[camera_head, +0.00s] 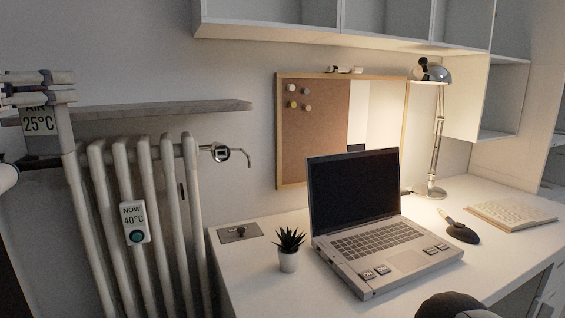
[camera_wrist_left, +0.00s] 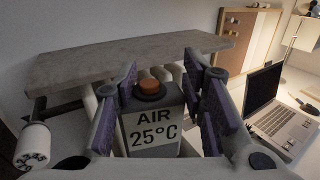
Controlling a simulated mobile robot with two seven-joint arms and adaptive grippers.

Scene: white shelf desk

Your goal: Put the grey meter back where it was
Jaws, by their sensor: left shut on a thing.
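The grey meter (camera_head: 40,122), labelled "AIR 25°C", is at the far left of the head view, in front of the left end of the shelf above the radiator. My left gripper (camera_head: 38,98) is shut on it. In the left wrist view the meter (camera_wrist_left: 152,130) is upright between the purple finger pads, with its label towards the camera and an orange knob on top. The grey shelf board (camera_head: 170,109) shows bare along its visible top; it also lies behind the meter in the wrist view (camera_wrist_left: 90,68). My right gripper is not in view.
The desk (camera_head: 240,270) holds a laptop (camera_head: 355,195), plant (camera_head: 289,260), lamp (camera_head: 437,150) and open book (camera_head: 512,212).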

